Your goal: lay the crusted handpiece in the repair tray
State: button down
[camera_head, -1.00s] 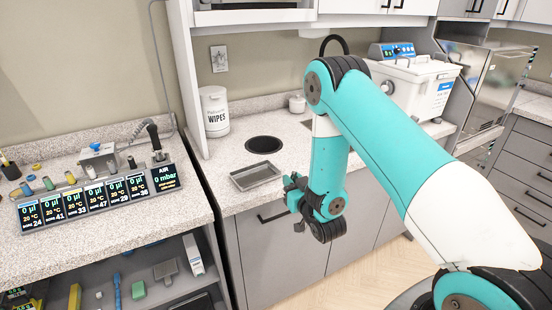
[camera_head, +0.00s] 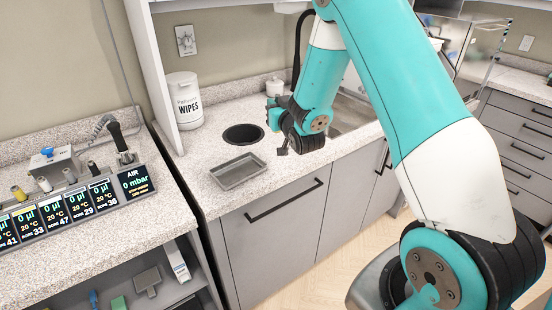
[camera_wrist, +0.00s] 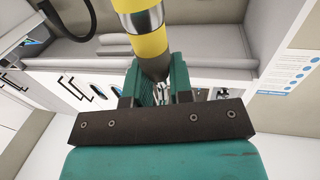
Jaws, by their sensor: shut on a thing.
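The handpiece (camera_wrist: 150,40) shows in the wrist view, yellow with a silver band and a dark tapered tip. My gripper (camera_wrist: 163,78) is shut on it, with the teal jaws on either side near the dark tip; its other end runs out of the top of the picture. In the head view my gripper (camera_head: 272,112) hangs over the counter, right of and beyond the tray; the handpiece cannot be made out there. A shallow grey metal tray (camera_head: 218,180), which looks empty, lies near the counter's front edge.
A round black opening (camera_head: 243,134) sits in the counter just behind the tray. A white wipes tub (camera_head: 185,102) stands behind it at left, by an upright panel. A sink (camera_head: 350,113) lies to the right. Pipettes and displays (camera_head: 78,203) fill the left bench.

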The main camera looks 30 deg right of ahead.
notch_tip(320, 180, down, 14)
jog(key=b, duration=1.2)
jog(key=shift+r, duration=0.25)
jog(key=c, duration=1)
grip_release()
